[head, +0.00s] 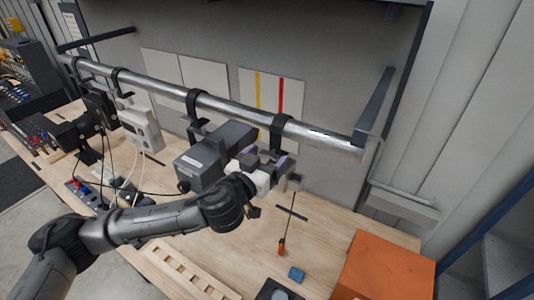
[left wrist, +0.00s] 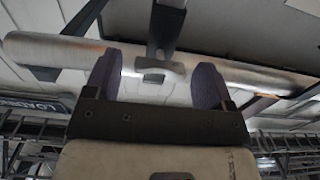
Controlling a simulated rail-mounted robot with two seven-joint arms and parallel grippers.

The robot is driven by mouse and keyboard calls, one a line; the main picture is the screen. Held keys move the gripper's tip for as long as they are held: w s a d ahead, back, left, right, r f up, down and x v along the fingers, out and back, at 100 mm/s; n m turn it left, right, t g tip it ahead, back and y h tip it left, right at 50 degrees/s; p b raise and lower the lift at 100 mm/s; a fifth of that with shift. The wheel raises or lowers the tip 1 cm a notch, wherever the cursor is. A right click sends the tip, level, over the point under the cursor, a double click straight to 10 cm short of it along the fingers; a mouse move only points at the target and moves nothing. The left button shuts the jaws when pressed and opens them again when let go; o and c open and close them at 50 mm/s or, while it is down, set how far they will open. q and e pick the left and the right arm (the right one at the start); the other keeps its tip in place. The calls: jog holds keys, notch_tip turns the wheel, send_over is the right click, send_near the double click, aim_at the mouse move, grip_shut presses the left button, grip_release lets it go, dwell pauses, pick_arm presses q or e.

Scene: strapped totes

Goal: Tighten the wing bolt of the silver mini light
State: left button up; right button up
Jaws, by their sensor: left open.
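My left gripper (head: 268,158) is open just below the right-hand black clamp (head: 275,130) on the silver pipe. In the left wrist view its two purple-grey finger pads (left wrist: 155,80) stand apart. A small light-grey winged piece, which looks like the wing bolt (left wrist: 162,70), shows between them below the black clamp arm (left wrist: 166,25). I cannot tell whether either pad touches it. A small grey part (head: 295,182), perhaps the silver mini light, shows just right of the gripper. The gripper hides most of what hangs from this clamp. My right gripper is not in view.

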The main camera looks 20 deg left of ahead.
pick_arm(q)
jog(key=shift+w, duration=0.25)
jog(key=c, duration=0.9)
